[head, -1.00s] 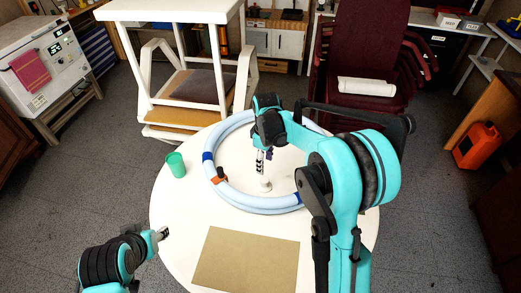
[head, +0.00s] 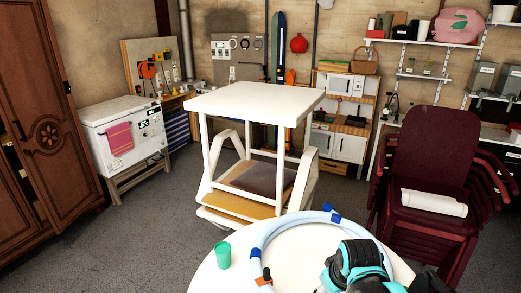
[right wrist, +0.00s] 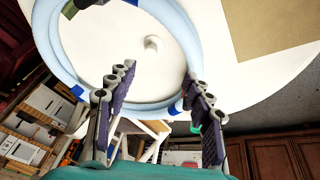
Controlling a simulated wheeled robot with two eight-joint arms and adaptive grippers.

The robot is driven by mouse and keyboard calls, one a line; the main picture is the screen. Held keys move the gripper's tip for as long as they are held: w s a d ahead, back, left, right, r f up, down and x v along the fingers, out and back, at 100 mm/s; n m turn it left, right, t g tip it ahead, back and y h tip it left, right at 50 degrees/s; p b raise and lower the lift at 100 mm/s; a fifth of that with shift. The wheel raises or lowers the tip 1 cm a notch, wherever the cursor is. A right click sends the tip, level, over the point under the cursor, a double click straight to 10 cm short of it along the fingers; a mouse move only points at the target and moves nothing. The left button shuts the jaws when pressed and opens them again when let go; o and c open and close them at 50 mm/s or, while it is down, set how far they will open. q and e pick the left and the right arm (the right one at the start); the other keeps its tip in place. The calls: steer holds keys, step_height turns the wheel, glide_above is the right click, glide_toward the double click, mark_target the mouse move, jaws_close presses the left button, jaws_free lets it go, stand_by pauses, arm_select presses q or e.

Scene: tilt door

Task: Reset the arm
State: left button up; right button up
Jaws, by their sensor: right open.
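My right arm comes in at the bottom of the head view, above the round white table (head: 215,272); its fingertips are hidden there. A light blue ring-shaped hose (head: 262,245) lies on the table and also shows in the right wrist view (right wrist: 178,30), beyond the fingers. A white knob-like piece (right wrist: 152,43) stands inside the ring. My left gripper is in neither current view.
A green cup (head: 222,256) stands on the table's left side. A brown board (right wrist: 265,25) lies on the table. A white table stand (head: 250,105) and stacked maroon chairs (head: 430,155) stand beyond. Grey floor (head: 140,230) is clear at the left.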

steer(key=s+f+m+t, duration=0.1)
steer(key=s+m+t, duration=0.2)
steer(key=s, duration=0.6)
steer(key=shift+s+f+m, duration=0.15)
steer(key=shift+m, duration=0.45)
